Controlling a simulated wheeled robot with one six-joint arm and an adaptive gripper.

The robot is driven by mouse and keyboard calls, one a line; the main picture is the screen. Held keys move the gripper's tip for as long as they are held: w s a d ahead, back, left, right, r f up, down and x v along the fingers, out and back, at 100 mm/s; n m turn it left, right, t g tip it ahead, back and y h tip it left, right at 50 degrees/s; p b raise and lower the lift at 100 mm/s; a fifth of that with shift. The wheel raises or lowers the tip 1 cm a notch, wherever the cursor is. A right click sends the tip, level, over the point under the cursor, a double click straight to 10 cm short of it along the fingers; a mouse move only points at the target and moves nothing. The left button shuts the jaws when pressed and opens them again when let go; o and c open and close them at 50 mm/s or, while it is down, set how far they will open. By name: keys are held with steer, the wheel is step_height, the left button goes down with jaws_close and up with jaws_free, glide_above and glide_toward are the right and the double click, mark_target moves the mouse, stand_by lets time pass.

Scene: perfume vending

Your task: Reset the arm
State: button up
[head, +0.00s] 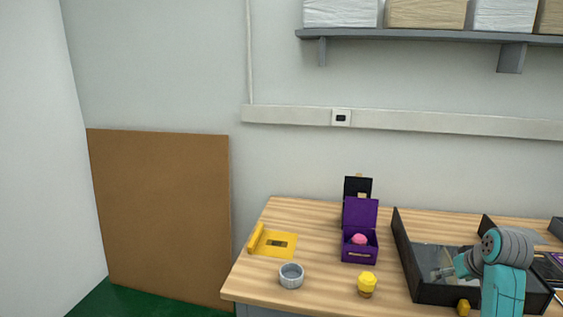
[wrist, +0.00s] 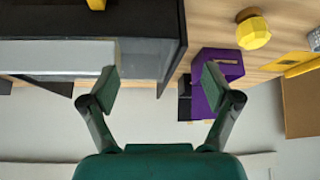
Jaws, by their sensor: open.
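My gripper (wrist: 160,88) is open and empty in the wrist view, its two fingers spread wide. In the head view my teal arm stands at the right, and my gripper (head: 447,271) is small there, over the black tray-like case (head: 405,262). The wrist view also shows the dark case (wrist: 172,60) beyond the left finger and the purple box (wrist: 222,66) near the right finger. I cannot tell how far the fingers are from either.
The wooden table (head: 320,215) holds an open purple box (head: 360,214) with a pink ball (head: 359,239), a yellow-topped bottle (head: 367,283), a grey ring-shaped dish (head: 291,275) and a yellow holder (head: 275,243). A shelf (head: 430,35) hangs above. A brown board (head: 160,215) leans at the left.

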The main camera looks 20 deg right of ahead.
steer(key=s+a+f+t, duration=0.1)
steer(key=a+f+t, duration=0.1)
steer(key=a+f, duration=1.3)
steer(key=s+a+f+n+t, duration=0.1)
steer(key=s+a+f, duration=0.3)
steer(key=a, duration=0.2)
steer(key=s+a+f+t, duration=0.1)
steer(key=s+a+f, duration=0.35)
steer(key=a, duration=0.25)
steer(key=s+a+r+n+t, duration=0.2)
steer(key=s+a, duration=0.9)
steer(key=s, duration=0.4)
steer(key=s+a+r+t+y, duration=0.1)
steer(key=s+a+r, duration=0.1)
steer(key=s+r, duration=0.4)
steer(key=s+a+r+n+t+y, duration=0.1)
steer(key=s+a+r, duration=0.2)
steer(key=s+r, duration=0.3)
steer(key=shift+s+n+t+y, duration=0.3)
steer(key=shift+s+t, duration=0.1)
steer(key=shift+s, duration=0.55)
steer(key=shift+a, duration=0.1)
